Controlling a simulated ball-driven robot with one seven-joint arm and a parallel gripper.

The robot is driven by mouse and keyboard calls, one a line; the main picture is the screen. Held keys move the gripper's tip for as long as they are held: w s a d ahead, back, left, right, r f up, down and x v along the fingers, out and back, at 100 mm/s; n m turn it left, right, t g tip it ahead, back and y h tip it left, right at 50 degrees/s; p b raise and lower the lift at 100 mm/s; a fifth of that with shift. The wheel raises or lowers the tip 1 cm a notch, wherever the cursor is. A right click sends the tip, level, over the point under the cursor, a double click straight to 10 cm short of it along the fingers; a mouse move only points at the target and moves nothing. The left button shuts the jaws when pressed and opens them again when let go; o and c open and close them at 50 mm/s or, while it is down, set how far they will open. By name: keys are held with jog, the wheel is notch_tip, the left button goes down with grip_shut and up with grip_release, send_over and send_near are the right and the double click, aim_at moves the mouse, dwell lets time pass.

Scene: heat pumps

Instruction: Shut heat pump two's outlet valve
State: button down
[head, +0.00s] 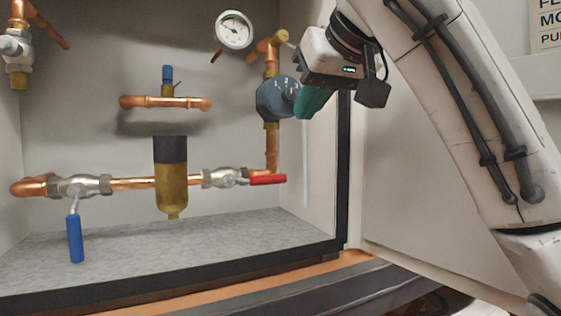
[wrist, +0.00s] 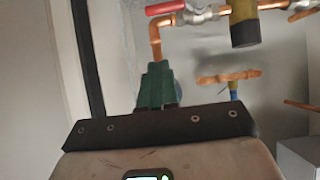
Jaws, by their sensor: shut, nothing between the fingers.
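Two lever valves sit on the low copper pipe; no label shows which is the outlet valve. The right valve (head: 222,178) has a red lever (head: 268,180) lying level, in line with the pipe; the lever also shows at the top of the wrist view (wrist: 165,8). The left valve (head: 80,186) has a blue lever (head: 75,239) hanging down, across the pipe. My gripper (head: 312,101) has green fingers, shut and empty. In the head view it overlaps the right side of the blue-grey pump (head: 270,98), above the red lever; contact cannot be told.
A brass cylinder with a black top (head: 171,190) hangs between the valves. A pressure gauge (head: 234,31) is at the top. A copper pipe with a small blue cap (head: 166,103) is behind. The cabinet's dark right edge (head: 343,170) stands near my arm. The grey cabinet floor (head: 150,250) is clear.

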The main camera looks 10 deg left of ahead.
aim_at(256, 180)
jog(key=shift+w+f, duration=0.1)
jog(key=s+f+p+x, duration=0.1)
jog(key=f+p+x, duration=0.1)
jog(key=x, duration=1)
jog(key=shift+d+f, duration=0.2)
jog(key=shift+f, duration=0.1)
